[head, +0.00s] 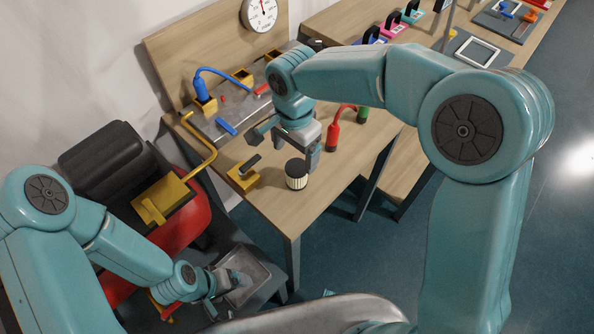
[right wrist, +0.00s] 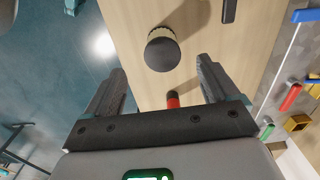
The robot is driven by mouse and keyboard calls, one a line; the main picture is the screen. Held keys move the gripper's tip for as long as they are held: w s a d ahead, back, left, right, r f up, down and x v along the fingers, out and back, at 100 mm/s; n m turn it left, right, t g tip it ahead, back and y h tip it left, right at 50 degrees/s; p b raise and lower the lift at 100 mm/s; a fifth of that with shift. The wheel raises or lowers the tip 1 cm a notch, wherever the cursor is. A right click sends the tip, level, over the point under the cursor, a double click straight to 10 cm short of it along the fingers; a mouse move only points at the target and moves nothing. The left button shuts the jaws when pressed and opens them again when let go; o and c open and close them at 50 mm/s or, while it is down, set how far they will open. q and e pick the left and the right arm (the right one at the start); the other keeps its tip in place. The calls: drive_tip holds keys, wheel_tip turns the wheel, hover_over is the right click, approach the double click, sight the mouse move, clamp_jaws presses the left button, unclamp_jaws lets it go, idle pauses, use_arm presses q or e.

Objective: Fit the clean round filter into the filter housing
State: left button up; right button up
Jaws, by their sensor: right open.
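The round filter (head: 296,174), with a black cap and a cream pleated side, stands upright on the wooden table near its front edge. It also shows in the right wrist view (right wrist: 162,52), just beyond the open fingers. My right gripper (head: 287,145) is open and empty, above and close to the filter; in the right wrist view nothing is between its fingers (right wrist: 163,85). I cannot clearly identify the filter housing; a yellow block with a dark bar (head: 243,176) sits left of the filter. My left gripper (head: 226,284) is low at the grey metal tray, its jaws unclear.
The grey metal tray (head: 262,272) is below the table. The front tabletop is mostly clear.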

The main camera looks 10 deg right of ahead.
sight(296, 167)
drive_tip(key=shift+w+a+f, duration=0.1)
drive_tip(key=shift+f, duration=0.5)
drive_tip(key=shift+w+a+f, duration=0.1)
drive_tip(key=shift+f, duration=0.5)
drive_tip(key=shift+s+d+f, duration=0.1)
drive_tip(key=shift+f, duration=0.1)
drive_tip(key=f, duration=0.3)
drive_tip(key=f+p, duration=0.1)
drive_tip(key=f, duration=0.1)
drive_tip(key=shift+w+d, duration=0.25)
drive_tip(key=shift+d, duration=0.05)
drive_tip(key=shift+s, duration=0.2)
drive_tip(key=shift+w, duration=0.15)
drive_tip(key=c, duration=1.2)
drive_tip(key=shift+o, duration=0.2)
